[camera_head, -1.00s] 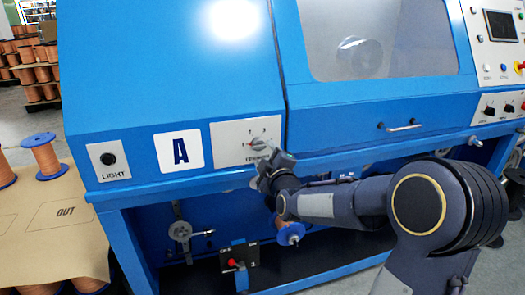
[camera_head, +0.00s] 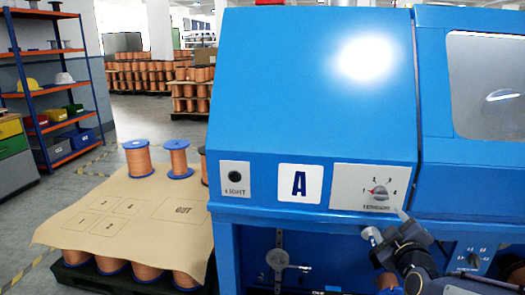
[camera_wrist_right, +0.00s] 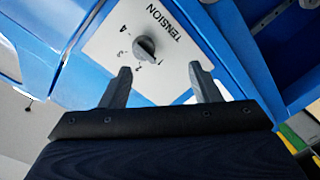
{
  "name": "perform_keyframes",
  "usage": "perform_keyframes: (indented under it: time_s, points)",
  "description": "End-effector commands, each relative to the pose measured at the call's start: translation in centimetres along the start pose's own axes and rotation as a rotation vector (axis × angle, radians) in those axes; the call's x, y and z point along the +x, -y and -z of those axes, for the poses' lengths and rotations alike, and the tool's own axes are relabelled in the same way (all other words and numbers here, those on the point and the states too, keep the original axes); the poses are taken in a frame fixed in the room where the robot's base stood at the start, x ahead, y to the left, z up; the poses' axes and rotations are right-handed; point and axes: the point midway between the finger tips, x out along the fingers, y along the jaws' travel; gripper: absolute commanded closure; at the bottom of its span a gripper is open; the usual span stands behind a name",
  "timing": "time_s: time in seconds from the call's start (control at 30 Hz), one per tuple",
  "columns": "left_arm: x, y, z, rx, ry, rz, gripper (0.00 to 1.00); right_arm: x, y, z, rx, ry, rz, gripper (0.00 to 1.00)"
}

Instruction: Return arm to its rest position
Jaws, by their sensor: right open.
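My right gripper (camera_head: 386,226) is in the lower right of the head view, just below the tension panel (camera_head: 347,190) on the blue machine. It is open, with nothing between its fingers. In the right wrist view its two fingers (camera_wrist_right: 158,74) stand apart in front of the panel. The dark tension knob (camera_head: 379,192) is on that panel, with numbers around it. In the right wrist view the knob (camera_wrist_right: 144,48) shows beyond the fingertips, apart from them. My left gripper is not in view.
The blue machine (camera_head: 310,90) fills the right side. A pallet covered with a brown sheet (camera_head: 75,222) stands at left, with copper spools (camera_head: 138,158) at its back edge. A shelf rack (camera_head: 50,90) is farther left. Open floor lies between rack and pallet.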

Motion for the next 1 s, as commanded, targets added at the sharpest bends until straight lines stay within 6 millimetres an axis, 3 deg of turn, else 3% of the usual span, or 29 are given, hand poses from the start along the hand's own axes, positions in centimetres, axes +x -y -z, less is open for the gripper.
perform_keyframes:
  time_s: [0.2, 0.3, 0.7, 0.73, 0.8, 1.0]
  points:
    - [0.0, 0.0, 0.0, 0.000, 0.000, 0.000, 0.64, -9.3, 5.7, 0.3, 0.522, 0.145, 0.383, 0.43]
    - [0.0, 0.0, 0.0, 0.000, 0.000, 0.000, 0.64, -14.1, 8.6, 0.2, 0.702, 0.266, 0.530, 0.43]
    - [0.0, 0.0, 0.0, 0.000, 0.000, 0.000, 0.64, -28.6, 15.8, -1.9, 1.048, 0.775, 0.766, 0.43]
    - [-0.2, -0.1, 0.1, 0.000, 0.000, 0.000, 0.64, -29.5, 16.0, -1.9, 1.063, 0.812, 0.769, 0.43]
    - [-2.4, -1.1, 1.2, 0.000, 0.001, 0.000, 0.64, -29.4, 13.8, -0.1, 1.058, 0.802, 0.771, 0.43]
    - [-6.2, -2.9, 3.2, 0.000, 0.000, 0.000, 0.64, -29.8, 10.2, 2.8, 1.057, 0.800, 0.772, 0.43]
